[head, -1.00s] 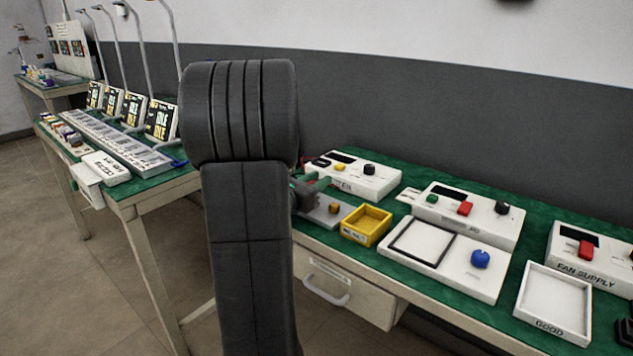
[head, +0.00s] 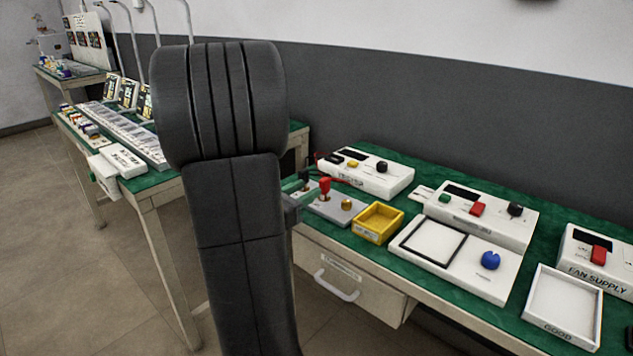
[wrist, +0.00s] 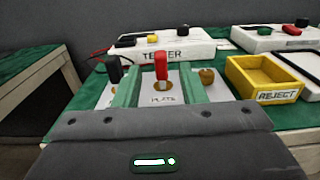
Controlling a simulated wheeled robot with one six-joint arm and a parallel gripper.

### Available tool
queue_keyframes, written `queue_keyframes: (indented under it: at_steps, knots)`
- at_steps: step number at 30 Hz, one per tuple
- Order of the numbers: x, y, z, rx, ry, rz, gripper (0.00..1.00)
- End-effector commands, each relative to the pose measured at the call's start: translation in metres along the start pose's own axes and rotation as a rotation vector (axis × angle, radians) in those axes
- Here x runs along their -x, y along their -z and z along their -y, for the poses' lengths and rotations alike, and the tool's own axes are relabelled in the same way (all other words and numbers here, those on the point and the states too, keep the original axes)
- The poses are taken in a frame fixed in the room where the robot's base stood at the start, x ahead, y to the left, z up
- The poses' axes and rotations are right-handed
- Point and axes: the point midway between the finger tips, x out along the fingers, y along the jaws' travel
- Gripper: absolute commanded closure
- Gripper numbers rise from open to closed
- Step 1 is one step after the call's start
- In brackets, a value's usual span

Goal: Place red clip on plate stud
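The red clip (wrist: 161,66) stands upright on the grey plate (wrist: 172,100), over a brass base at the PLATE label. My gripper (wrist: 160,78) is open, with a finger on either side of the clip in the picture and clear gaps to both. A second brass stud (wrist: 207,76) to the right is bare. A black clip (wrist: 115,69) stands to the left. My gripper (head: 304,188) is partly hidden by my arm in the head view.
The white tester (wrist: 160,50) stands behind the plate, with a red lead running near it. A yellow REJECT bin (wrist: 262,80) is close on the right. A white unit with a blue knob (head: 490,260) and a white GOOD tray (head: 562,305) lie farther right.

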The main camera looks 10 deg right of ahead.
Motion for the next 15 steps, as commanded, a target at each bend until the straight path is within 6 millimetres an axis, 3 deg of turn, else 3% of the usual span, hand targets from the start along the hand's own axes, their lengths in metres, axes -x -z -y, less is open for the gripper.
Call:
queue_keyframes:
  at_steps: [6,15]
  knots:
    - [0.021,0.000,-0.001,-0.001,-0.002,-0.001,0.63]
    - [0.025,0.000,0.000,0.000,0.000,0.000,0.63]
